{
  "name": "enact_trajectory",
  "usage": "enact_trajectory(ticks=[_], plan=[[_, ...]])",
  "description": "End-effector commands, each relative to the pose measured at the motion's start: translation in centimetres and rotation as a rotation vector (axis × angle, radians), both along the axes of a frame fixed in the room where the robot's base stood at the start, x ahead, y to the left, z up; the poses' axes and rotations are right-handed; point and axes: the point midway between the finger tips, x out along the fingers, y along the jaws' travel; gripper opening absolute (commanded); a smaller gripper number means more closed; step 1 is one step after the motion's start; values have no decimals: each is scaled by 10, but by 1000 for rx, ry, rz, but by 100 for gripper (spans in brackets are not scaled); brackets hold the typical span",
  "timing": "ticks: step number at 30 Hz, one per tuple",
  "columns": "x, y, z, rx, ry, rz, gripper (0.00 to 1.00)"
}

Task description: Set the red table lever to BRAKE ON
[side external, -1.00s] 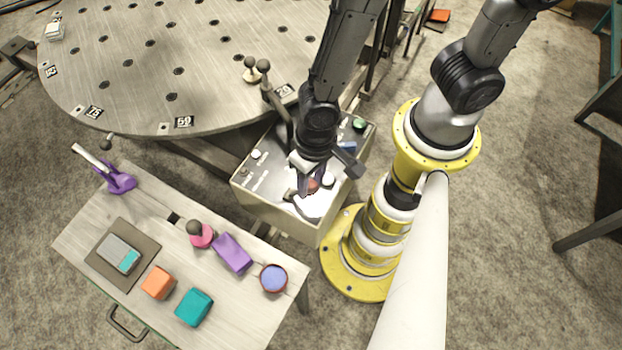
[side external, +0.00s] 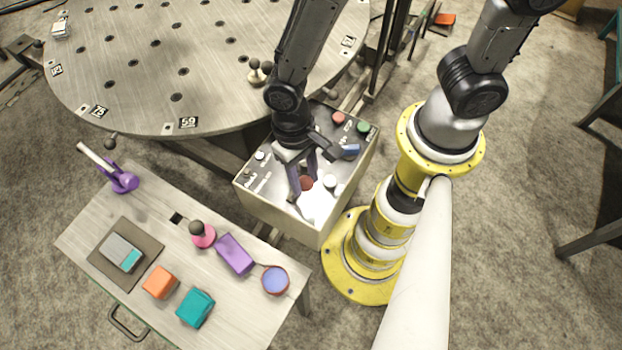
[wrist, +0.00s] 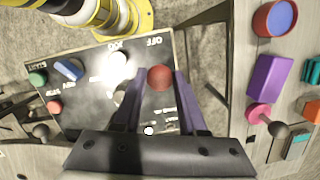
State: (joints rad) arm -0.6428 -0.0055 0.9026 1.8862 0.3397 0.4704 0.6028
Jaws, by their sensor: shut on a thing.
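The red lever's round knob (side external: 306,183) stands on the grey control box (side external: 285,222) in the side view. It also shows in the wrist view (wrist: 160,77), between the two purple fingers. My gripper (side external: 301,182) points down over the box and is shut on the red knob; it also shows in the wrist view (wrist: 160,82). The lever's shaft and slot are mostly hidden by the knob and fingers. An "OFF" label shows upside down beside the knob in the wrist view. I cannot read which lever position the knob stands at.
On the box are a blue lever (side external: 350,151), a green button (side external: 363,127), a red button (side external: 338,118) and a white knob (side external: 330,181). The round drilled table (side external: 140,95) is behind. A workbench (side external: 120,205) with a purple block (side external: 234,254) and other objects stands at left front.

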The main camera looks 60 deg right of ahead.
Motion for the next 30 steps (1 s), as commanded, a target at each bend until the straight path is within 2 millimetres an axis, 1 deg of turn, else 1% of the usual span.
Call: enact_trajectory(ticks=[1, 11, 15, 22, 30], plan=[[6, 0, 1, 2, 32, -5, 0], [44, 0, 4, 2, 316, -4, 0], [60, 0, 2, 2, 436, -3, 0], [81, 0, -4, 1, 615, -1, 0], [100, 0, -11, 2, 609, -1, 0]])
